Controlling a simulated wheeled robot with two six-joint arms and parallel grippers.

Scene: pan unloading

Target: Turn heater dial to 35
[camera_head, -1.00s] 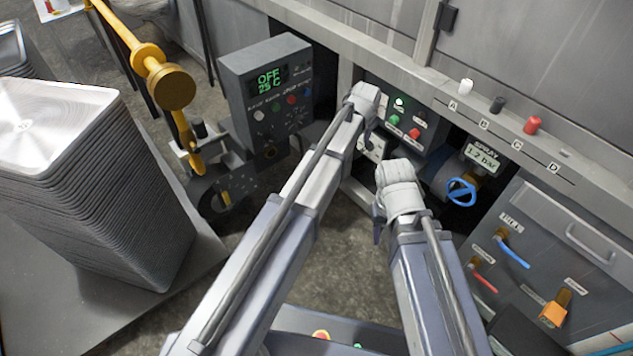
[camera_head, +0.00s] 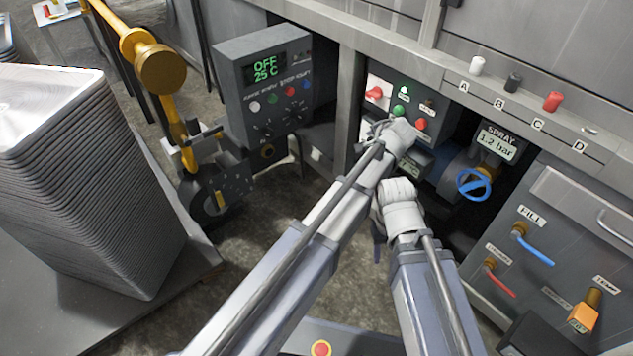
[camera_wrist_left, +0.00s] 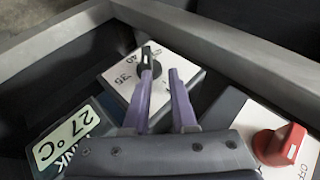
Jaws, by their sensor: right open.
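In the left wrist view the heater dial (camera_wrist_left: 152,66), a dark round knob, sits on a white plate (camera_wrist_left: 118,78) with the marks 35 and 40. My left gripper (camera_wrist_left: 161,61) has its two purple fingers apart. The left finger overlaps the dial in the picture; I cannot tell whether it touches. A display (camera_wrist_left: 66,138) reading 27 °C stands beside the plate. In the head view my left wrist covers the dial, and the left fingertips are hidden. My right gripper (camera_head: 378,240) is lower, in front of the machine, mostly hidden by its wrist, with nothing seen in it.
A red knob (camera_wrist_left: 279,145) is right of the dial plate. A control box (camera_head: 265,90) reads OFF, 25 C. A blue valve wheel (camera_head: 474,184) and a spray display (camera_head: 497,143) are to the right. A tall tray stack (camera_head: 80,190) stands at the left.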

